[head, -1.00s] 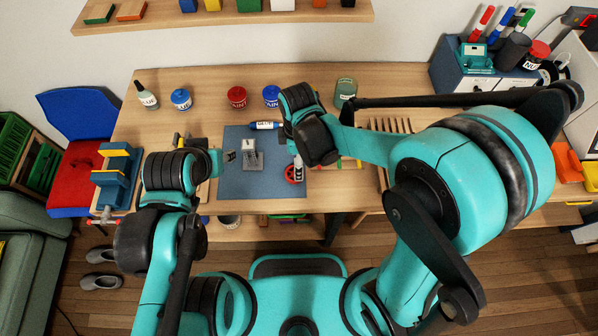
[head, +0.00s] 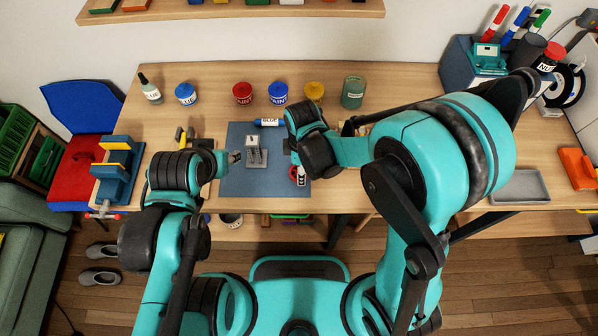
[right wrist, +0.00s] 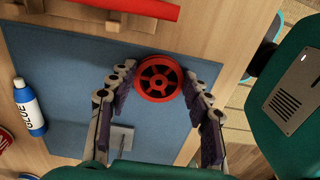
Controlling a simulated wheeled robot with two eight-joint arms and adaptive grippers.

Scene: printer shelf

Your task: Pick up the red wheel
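The red wheel (right wrist: 160,78), spoked with a round hub, sits over the blue mat (right wrist: 70,75) near its edge in the right wrist view. In the head view the wheel (head: 293,172) is partly hidden under my right gripper (head: 298,170). In the right wrist view the two fingers of my right gripper (right wrist: 160,82) stand apart, one on each side of the wheel, with their tips close to its rim. Firm contact cannot be made out. My left gripper (head: 236,157) is over the left part of the mat, beside a grey fixture with pegs (head: 256,155); its finger opening is too small to tell.
A blue-and-white glue bottle (right wrist: 29,108) lies on the mat's far side. Paint jars (head: 243,94) and a green can (head: 352,91) stand along the back. A red bar (right wrist: 130,9) lies close to the wheel. A grey tray (head: 520,187) is at the right.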

